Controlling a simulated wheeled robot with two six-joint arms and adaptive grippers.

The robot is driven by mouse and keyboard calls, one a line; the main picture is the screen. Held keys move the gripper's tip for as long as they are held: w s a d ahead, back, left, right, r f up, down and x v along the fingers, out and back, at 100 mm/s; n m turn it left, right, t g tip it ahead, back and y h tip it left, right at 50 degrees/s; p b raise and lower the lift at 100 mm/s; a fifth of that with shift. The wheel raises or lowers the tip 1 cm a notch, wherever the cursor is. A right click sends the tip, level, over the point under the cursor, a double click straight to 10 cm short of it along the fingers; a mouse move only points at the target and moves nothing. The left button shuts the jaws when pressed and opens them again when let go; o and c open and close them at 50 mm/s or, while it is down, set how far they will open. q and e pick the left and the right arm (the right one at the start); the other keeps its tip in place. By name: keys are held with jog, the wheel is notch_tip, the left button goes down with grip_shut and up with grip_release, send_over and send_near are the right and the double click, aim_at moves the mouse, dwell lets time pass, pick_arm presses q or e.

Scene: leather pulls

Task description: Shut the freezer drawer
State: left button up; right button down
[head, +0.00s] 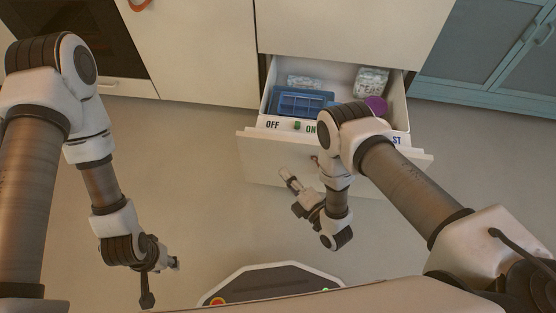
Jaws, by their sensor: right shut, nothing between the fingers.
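The freezer drawer (250,169) stands pulled out from the pale cabinet front, with its inside visible from above. A small brownish pull (315,160) shows on its front, partly hidden by my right arm. My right gripper (289,177) is shut and empty, just in front of the drawer front. Whether it touches the front I cannot tell. My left gripper (149,296) hangs low at the left, away from the drawer, over the floor. Its fingers are too small and dark to tell whether they are open.
In the drawer are a blue tray (298,102), frosty bags (371,81) and a purple item (376,105). Lettering and a green switch (297,125) sit along the drawer's top edge. Teal cabinets (480,101) stand at right, a dark oven (95,40) at left. The floor between is clear.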

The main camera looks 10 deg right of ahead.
aim_at(271, 143)
jog(key=w, duration=0.3)
jog(key=w+a+b, duration=0.1)
jog(key=w, duration=0.3)
jog(key=shift+w+a, duration=0.2)
pick_arm(q)
notch_tip(271, 143, down, 2)
jog(key=shift+f, duration=0.1)
pick_arm(e)
jog(key=shift+w+r, duration=0.1)
jog(key=shift+w, duration=0.3)
jog(key=shift+d, duration=0.1)
